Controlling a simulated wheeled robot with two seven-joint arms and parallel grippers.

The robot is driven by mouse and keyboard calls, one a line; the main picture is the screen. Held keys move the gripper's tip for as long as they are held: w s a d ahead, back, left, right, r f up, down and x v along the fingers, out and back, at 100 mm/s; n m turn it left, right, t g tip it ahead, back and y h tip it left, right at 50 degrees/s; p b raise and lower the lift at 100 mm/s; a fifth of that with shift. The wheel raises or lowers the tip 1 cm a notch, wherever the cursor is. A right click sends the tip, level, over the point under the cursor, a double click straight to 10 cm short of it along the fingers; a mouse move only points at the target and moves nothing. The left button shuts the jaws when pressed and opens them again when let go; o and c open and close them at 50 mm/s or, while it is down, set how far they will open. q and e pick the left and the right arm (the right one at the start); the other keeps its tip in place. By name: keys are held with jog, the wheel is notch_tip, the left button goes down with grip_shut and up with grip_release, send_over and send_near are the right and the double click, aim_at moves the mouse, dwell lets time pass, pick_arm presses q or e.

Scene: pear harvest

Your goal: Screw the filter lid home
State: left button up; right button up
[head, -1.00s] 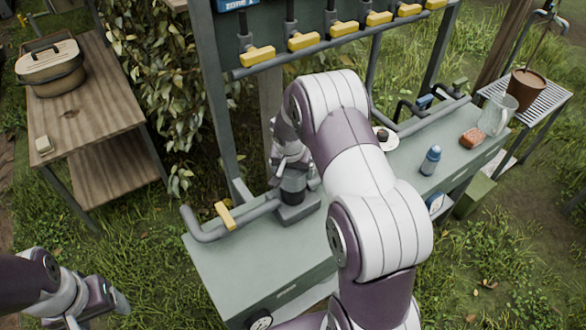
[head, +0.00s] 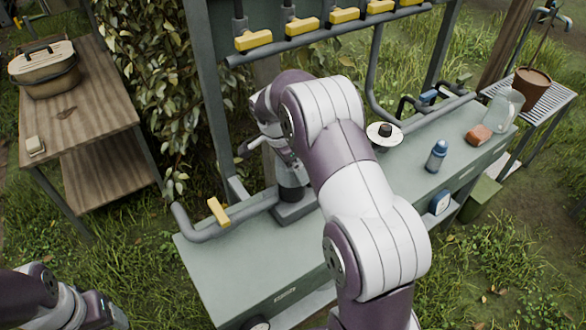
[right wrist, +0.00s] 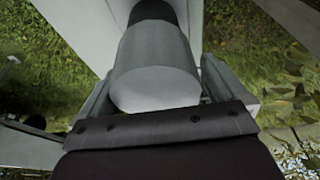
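The filter housing (head: 292,190) is a dark upright cylinder on a grey block in the bench pipe. My right gripper (head: 288,161) is over its top and hides much of the lid in the head view. In the right wrist view a grey cylindrical lid (right wrist: 155,75) lies between the two fingers of my right gripper (right wrist: 158,85), one close along each side, with a dark part beyond it. The lid's seating is hidden. My left gripper (head: 103,312) is at the lower left, away from the bench, and its fingers are not clear.
Yellow valves (head: 302,25) hang above. A wooden table (head: 85,110) stands left.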

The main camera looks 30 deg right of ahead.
jog(key=v, duration=0.4)
jog(key=shift+w+p, duration=0.1)
jog(key=shift+p, duration=0.25)
jog(key=a+r+n+p, duration=0.1)
jog(key=r+p, duration=0.1)
jog(key=a+r+p, duration=0.1)
jog(key=r+p, duration=0.1)
jog(key=r, duration=0.1)
jog(key=r+n+p, duration=0.1)
jog(key=r+p, duration=0.1)
jog(key=r, duration=0.1)
jog(key=shift+w+a+r+n, duration=0.1)
jog(key=shift+w+a+n, duration=0.1)
jog(key=shift+a+n, duration=0.15)
jog(key=s+a+n+y, duration=0.1)
jog(key=s+a+n, duration=0.2)
jog(key=s+n, duration=0.2)
jog(key=s+a+f+n+y, duration=0.1)
jog(key=s+a+n, duration=0.1)
jog(key=s+n, duration=0.3)
jog(key=s+a+f+n+t+y, duration=0.1)
jog(key=s+a+n, duration=0.2)
jog(key=s, duration=0.7)
jog(key=shift+s+a+n, duration=0.3)
jog(key=shift+a+n, duration=0.05)
jog(key=shift+n, duration=0.7)
